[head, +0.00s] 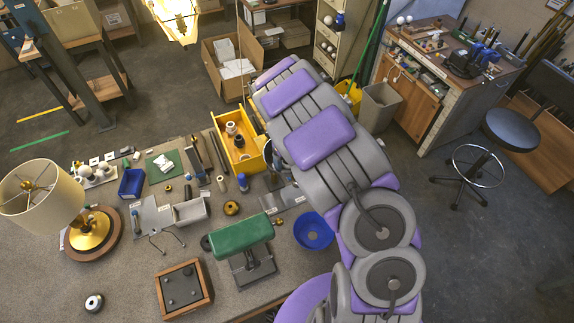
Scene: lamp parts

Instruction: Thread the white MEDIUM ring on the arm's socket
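A yellow bin (221,153) stands at the back of the table. In it are a small white ring-like piece (231,128), a dark piece and another pale piece. Another small round white piece with a dark centre (94,302) lies alone near the table's front left. I cannot tell which white piece is the MEDIUM ring. A lamp with a green shade (240,235) stands mid-table, and a lamp with a cream shade (40,195) stands at the left. I cannot make out the arm's socket. My arm's links rise on the right beside the yellow bin; my gripper does not show.
A blue bowl (313,231), grey tray (190,212), blue bin (131,183) and wooden box (184,289) stand on the table among several small parts. Bare tabletop shows at the front left. A workbench (435,75) and stool (512,128) are at the right.

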